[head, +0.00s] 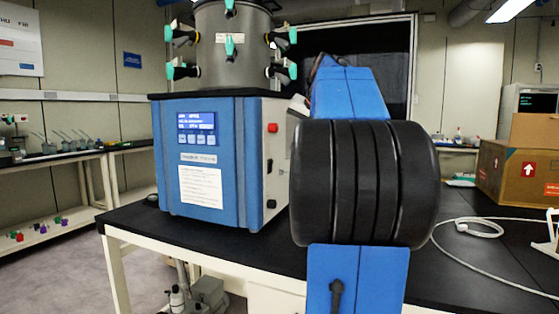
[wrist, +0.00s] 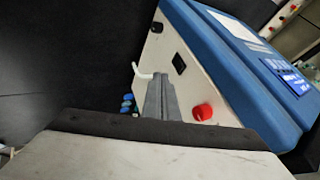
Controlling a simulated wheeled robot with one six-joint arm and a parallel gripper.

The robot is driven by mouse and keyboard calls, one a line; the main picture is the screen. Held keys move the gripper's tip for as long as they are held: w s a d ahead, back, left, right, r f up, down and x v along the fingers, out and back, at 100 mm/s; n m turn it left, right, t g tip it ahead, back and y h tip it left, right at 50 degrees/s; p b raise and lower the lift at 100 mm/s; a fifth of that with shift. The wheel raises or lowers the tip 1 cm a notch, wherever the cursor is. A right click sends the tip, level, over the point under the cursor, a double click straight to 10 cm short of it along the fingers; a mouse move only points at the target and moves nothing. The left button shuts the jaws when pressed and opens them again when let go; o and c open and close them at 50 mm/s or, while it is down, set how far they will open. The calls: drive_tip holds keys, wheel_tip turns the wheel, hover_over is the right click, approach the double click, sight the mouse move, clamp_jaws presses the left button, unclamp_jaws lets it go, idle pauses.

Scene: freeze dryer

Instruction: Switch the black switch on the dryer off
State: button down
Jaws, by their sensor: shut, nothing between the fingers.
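The blue dryer (head: 238,165) stands on a black-topped table, with a pale side panel facing right. On that panel, a black switch (wrist: 179,63) shows in the wrist view between a red knob (wrist: 202,112) and a second black fitting (wrist: 157,27). I cannot tell whether the switch is on or off. My gripper (wrist: 160,80) is shut and empty; its grey fingers overlap the panel in the wrist view, left of the red knob and below the switch. I cannot tell whether they touch it.
A metal drum with green-handled valves (head: 232,45) tops the dryer. A white bent fitting (wrist: 142,74) is close to the fingers. A cardboard box (head: 515,172) and white cable (head: 470,228) lie to the right on the table (head: 190,232). A side bench is at left.

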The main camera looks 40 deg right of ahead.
drive_tip(key=shift+s+d+r, duration=0.1)
drive_tip(key=shift+d, duration=0.25)
approach(271, 167)
drive_tip(key=w+d+f, duration=0.2)
drive_tip(key=w+f, duration=0.1)
drive_tip(key=f, duration=0.1)
drive_tip(key=shift+d+f, duration=0.25)
idle(0.3)
